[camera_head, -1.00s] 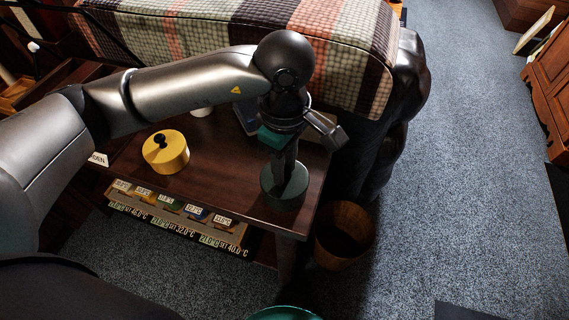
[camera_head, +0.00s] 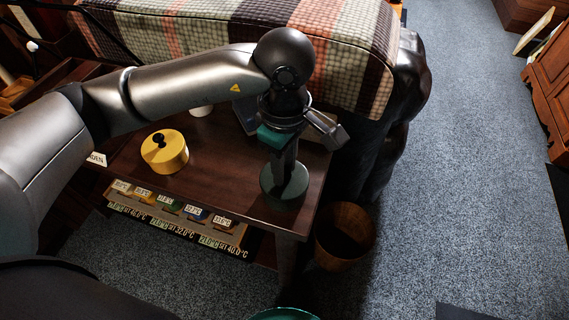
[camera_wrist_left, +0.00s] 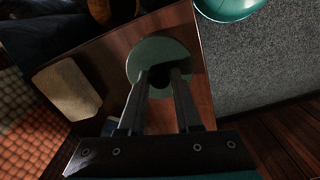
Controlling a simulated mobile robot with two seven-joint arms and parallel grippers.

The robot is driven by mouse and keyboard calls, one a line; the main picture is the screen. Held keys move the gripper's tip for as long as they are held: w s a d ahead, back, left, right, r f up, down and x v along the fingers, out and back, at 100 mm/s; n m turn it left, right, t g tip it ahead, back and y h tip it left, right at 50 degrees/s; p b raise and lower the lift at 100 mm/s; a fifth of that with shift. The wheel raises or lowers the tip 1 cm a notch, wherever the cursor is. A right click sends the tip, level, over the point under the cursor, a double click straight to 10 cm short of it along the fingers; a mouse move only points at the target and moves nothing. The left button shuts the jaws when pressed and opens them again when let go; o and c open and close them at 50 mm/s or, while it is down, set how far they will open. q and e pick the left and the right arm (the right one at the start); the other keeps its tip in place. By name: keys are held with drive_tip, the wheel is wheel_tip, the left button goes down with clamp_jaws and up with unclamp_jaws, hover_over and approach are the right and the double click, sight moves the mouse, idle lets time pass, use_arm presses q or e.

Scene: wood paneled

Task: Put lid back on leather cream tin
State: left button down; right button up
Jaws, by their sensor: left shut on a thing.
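A dark green round piece (camera_head: 270,192) is at the right front of the brown wooden table, below my left gripper. It also shows as a green disc in the left wrist view (camera_wrist_left: 150,50), with a dark knob at its middle. My left gripper (camera_head: 284,180) points down and is shut on that knob; its fingers also show in the left wrist view (camera_wrist_left: 160,76). I cannot tell whether the disc is a separate lid or sits on a tin. A yellow round tin (camera_head: 172,158) with a black knob on top stands to the left. My right gripper is not in view.
The wooden table (camera_head: 225,165) has clear room between the yellow tin and the green piece. A rack of small labelled blocks (camera_head: 180,218) runs along its front. A wooden bucket (camera_head: 345,235) stands on the carpet at right. A plaid-covered seat (camera_head: 330,50) is behind.

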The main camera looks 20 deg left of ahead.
use_arm(q)
drive_tip(key=shift+c, duration=0.2)
unclamp_jaws()
idle(0.6)
drive_tip(key=shift+r, duration=0.2)
drive_tip(key=shift+r+p, duration=2.1)
drive_tip(key=shift+r, duration=1.25)
drive_tip(key=shift+c, duration=0.2)
clamp_jaws()
